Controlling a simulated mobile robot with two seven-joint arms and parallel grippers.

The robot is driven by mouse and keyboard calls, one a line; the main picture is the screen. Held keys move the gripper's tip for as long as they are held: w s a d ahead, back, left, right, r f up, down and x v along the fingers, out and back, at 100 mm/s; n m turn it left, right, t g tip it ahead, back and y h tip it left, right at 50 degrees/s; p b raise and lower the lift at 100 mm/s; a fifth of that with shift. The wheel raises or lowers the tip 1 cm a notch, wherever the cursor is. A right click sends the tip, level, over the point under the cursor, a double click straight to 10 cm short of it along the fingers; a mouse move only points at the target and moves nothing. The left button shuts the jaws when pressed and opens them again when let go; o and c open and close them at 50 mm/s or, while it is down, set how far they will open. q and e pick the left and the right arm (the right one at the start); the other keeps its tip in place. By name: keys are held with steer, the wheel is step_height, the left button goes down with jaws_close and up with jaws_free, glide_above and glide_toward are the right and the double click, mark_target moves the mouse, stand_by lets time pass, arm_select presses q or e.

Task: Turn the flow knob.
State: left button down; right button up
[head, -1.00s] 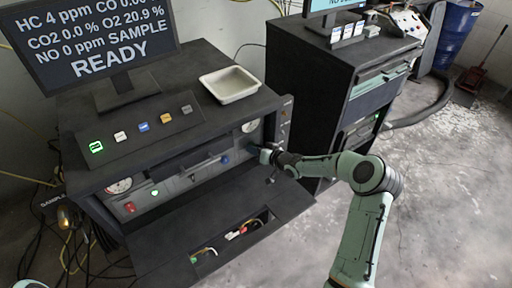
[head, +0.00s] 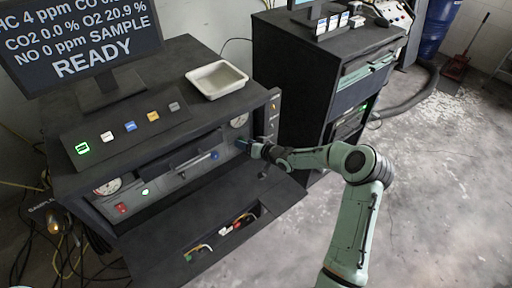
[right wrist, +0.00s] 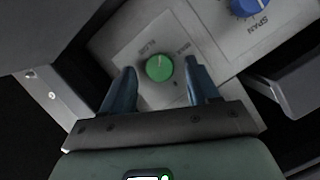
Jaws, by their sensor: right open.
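A round green knob (right wrist: 159,67) sits on a light panel plate with small markings around it; I cannot read them surely as flow. In the right wrist view it lies between the two blue fingertips of my right gripper (right wrist: 160,83), which is open, one finger on each side. I cannot tell whether the fingers touch it. In the head view my right gripper (head: 249,147) reaches into the recessed panel of the dark cabinet at its right end and hides the green knob. My left gripper is not in view.
A blue knob marked SPAN (right wrist: 250,6) is close beside the green one; it also shows in the head view (head: 214,155). A gauge (head: 240,120) sits above my gripper. The lowered front flap (head: 165,250) lies below. A white tray (head: 217,80) stands on the cabinet.

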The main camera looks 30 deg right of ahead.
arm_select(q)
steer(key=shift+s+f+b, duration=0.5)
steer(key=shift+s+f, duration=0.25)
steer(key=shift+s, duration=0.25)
arm_select(e)
steer(key=v, duration=1.2)
steer(key=shift+s+r, duration=0.2)
steer(key=shift+s, duration=0.2)
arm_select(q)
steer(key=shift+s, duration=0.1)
arm_select(e)
steer(key=shift+d, duration=0.1)
